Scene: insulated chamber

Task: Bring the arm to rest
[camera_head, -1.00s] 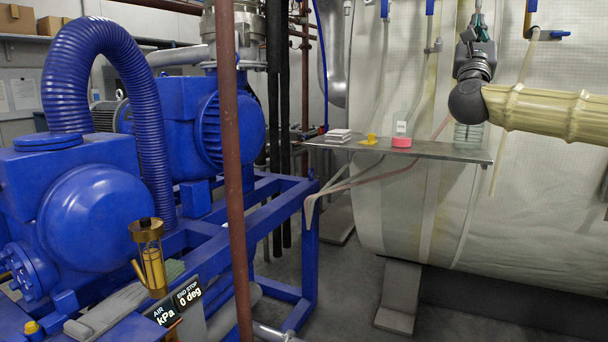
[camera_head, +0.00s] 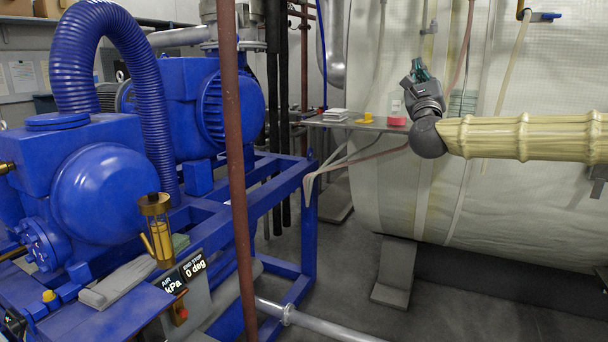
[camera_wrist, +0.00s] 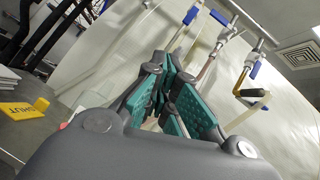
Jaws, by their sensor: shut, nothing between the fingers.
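My gripper (camera_head: 420,72) is at the upper right in the head view, at the end of my arm with its tan ribbed sleeve. It points up and a little to the left, in front of the pale insulated chamber (camera_head: 400,195). In the wrist view its teal-padded fingers (camera_wrist: 168,95) are together with nothing between them. It is apart from the chamber wall and in front of the right part of the small shelf (camera_head: 345,122), which it partly hides.
On the shelf are white stacked items (camera_head: 335,115), a yellow piece (camera_head: 366,118) and a red round item (camera_head: 396,121). Blue pump machinery (camera_head: 100,180) on a blue frame fills the left. A brown upright pipe (camera_head: 235,170) stands mid-left. Blue-handled valves (camera_wrist: 192,14) hang on the chamber.

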